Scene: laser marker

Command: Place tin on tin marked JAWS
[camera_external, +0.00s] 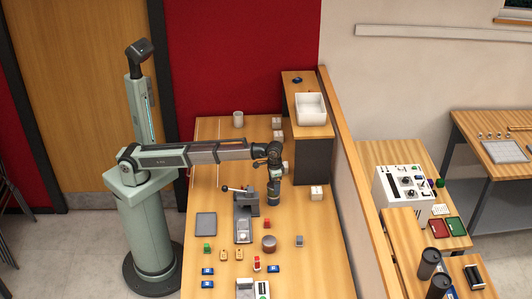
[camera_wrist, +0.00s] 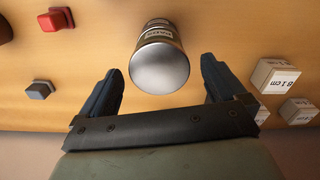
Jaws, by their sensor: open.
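A silver-grey tin (camera_wrist: 160,62) with a small label on its side shows in the wrist view. A squat brownish round tin (camera_external: 269,243) stands nearer the front. I cannot read any JAWS marking on either.
A lever device (camera_external: 243,217) stands left of my gripper. White cubes (camera_wrist: 272,76) lie right of the tin in the wrist view. A red item (camera_external: 257,264) and a small grey block (camera_external: 299,241) lie near the squat tin. A wooden partition (camera_external: 345,170) runs along the right.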

